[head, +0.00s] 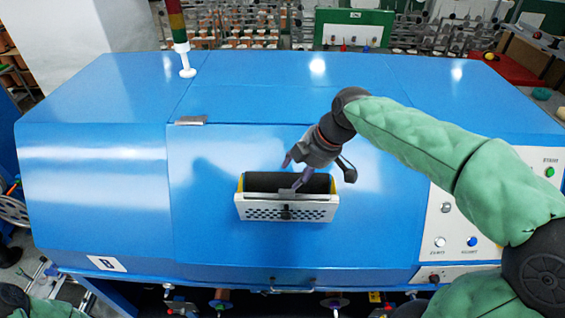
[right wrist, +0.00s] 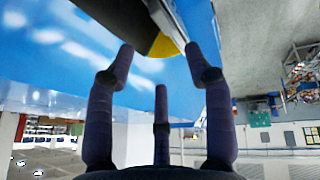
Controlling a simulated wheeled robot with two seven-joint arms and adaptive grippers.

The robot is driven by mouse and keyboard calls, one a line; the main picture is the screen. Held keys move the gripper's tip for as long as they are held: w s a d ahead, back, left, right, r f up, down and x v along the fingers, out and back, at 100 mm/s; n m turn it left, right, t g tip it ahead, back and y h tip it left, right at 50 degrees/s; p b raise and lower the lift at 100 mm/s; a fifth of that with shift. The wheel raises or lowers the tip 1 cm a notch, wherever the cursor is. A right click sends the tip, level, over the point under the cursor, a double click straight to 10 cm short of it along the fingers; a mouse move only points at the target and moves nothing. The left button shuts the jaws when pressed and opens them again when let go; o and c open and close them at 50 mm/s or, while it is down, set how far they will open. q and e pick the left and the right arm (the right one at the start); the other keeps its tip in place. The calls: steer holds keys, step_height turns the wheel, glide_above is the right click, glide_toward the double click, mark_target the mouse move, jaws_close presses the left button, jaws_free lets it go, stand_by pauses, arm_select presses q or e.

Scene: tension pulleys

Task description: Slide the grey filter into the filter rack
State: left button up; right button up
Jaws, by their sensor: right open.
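A light grey perforated front panel with a dark latch, which looks like the grey filter (head: 262,212), is at the middle of the blue machine's sloping front in the head view. Behind it is a dark, open-topped box with yellow side edges, which looks like the filter rack (head: 262,182). I cannot tell how far one sits inside the other. My right gripper (head: 291,175) is open above the panel's top edge, with one finger over the dark opening. In the right wrist view, the spread fingers (right wrist: 159,60) point at the box's yellow side (right wrist: 164,46). My left gripper is out of view.
The blue machine (head: 90,180) fills most of the head view. A button panel (head: 455,235) is on its right, and a signal lamp (head: 180,35) stands on top. A small handle (head: 191,120) is at the upper left of the box. The surface left of the box is clear.

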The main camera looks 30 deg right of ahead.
mark_target(287, 190)
steer(key=x, duration=0.2)
steer(key=p+x, duration=0.1)
steer(key=x, duration=0.2)
steer(key=s+x, duration=0.1)
steer(key=x, duration=0.2)
steer(key=shift+d+f, duration=0.25)
steer(key=shift+w+f, duration=0.1)
steer(key=shift+f, duration=0.45)
steer(key=shift+w+a+f, duration=0.2)
steer(key=shift+w+f, duration=0.1)
steer(key=shift+w, duration=0.05)
steer(key=shift+s+d, duration=0.1)
steer(key=shift+s, duration=0.05)
steer(key=shift+c, duration=0.6)
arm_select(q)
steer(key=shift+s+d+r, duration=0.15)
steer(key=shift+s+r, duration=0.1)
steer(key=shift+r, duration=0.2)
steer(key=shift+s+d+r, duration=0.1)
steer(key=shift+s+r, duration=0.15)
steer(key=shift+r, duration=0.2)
arm_select(e)
jaws_close()
